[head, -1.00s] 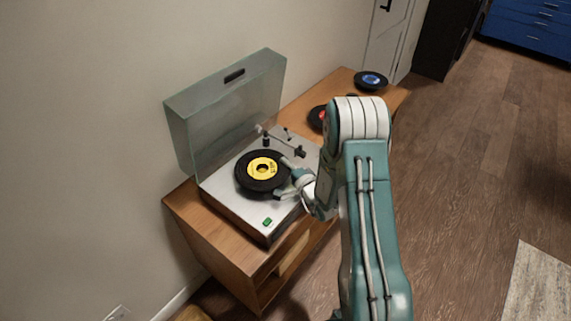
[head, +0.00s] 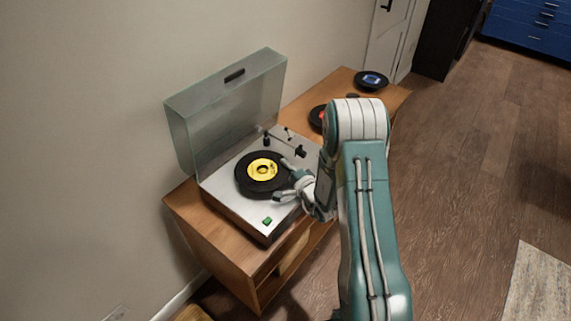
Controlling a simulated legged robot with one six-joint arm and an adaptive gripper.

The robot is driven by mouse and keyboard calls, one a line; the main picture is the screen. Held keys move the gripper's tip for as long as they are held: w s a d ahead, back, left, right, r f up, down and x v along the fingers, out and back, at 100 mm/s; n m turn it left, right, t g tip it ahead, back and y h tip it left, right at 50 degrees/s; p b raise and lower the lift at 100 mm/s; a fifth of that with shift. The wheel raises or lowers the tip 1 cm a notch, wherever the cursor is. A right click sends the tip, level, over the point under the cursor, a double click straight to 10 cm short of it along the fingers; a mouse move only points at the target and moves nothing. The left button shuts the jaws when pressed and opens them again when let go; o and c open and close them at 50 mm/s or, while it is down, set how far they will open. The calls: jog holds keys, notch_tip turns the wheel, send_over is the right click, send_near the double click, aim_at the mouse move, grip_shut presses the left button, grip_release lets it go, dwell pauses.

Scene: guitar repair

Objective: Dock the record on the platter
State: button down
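A black record with a yellow label (head: 264,169) lies on the turntable (head: 238,213), over the platter area. It looks flat; the platter beneath is mostly hidden, so I cannot tell whether it is fully seated on the spindle. My gripper (head: 284,181) is at the right edge of the record, low over the deck. Its two fingers are spread apart, one toward the back and one toward the front. No grip on the record shows. The tonearm (head: 284,143) lies behind the record.
The turntable's clear lid (head: 228,110) stands open against the wall. The wooden cabinet (head: 183,207) carries the turntable. A red-labelled record (head: 317,117), partly hidden by my arm, and a blue-labelled disc (head: 371,80) lie farther back. A green button (head: 267,221) sits at the deck's front.

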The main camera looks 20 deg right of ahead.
jog(key=shift+f, duration=0.5)
jog(key=shift+r, duration=0.85)
jog(key=shift+f, duration=0.85)
dwell(0.8)
jog(key=c, duration=1.1)
grip_release()
jog(key=v, duration=1.1)
